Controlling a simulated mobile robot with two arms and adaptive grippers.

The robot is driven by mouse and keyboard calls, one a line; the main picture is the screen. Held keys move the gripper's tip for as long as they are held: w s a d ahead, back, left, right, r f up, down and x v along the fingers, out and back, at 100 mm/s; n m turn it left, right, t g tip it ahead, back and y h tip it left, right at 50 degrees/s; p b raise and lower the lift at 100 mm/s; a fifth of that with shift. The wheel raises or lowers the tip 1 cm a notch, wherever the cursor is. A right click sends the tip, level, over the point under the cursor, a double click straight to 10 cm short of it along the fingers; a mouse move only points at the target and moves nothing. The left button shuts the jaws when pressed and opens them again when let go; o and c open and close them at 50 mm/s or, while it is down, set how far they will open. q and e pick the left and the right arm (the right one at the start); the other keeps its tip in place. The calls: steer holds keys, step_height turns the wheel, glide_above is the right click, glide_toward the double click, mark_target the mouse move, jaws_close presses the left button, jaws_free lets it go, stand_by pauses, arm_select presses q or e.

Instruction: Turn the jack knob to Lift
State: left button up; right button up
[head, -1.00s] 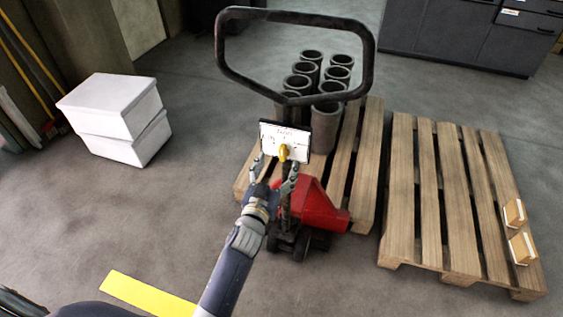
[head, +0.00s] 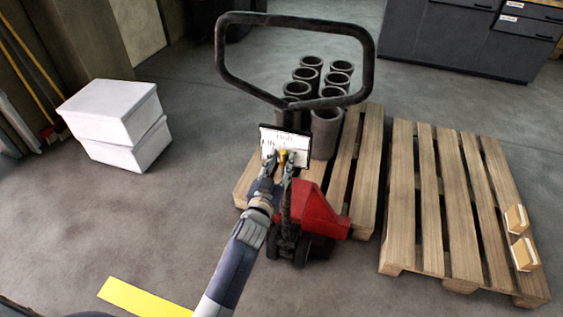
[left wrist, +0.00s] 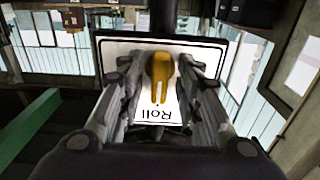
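The yellow jack knob (head: 282,154) sits on a white label plate (head: 298,143) below the jack's black loop handle (head: 366,60). In the left wrist view the knob (left wrist: 160,75) stands between my fingers, its slotted end toward the word "Roll", which reads upside down. My left gripper (head: 279,164) is at the plate, with one finger on each side of the knob. The fingers are open, with a visible gap on both sides in the left wrist view (left wrist: 160,90). Lettering in the head view is too small to read surely. My right gripper is not in view.
The red jack body (head: 315,212) stands at a wooden pallet (head: 358,170) carrying several grey cylinders (head: 326,128). An emptier pallet (head: 430,205) with two small boxes is at the right. White boxes (head: 112,112) are stacked at the left. Floor between is clear.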

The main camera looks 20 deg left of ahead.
arm_select(q)
steer(key=c, duration=0.4)
steer(key=shift+r+n+p, duration=0.15)
steer(key=shift+n+p, duration=0.5)
steer(key=shift+n, duration=0.55)
steer(key=n+p, duration=0.1)
steer(key=n, duration=0.3)
steer(key=shift+a, duration=0.1)
steer(key=shift+f+n, duration=0.25)
steer(key=shift+n, duration=1.05)
steer(key=o, duration=1.5)
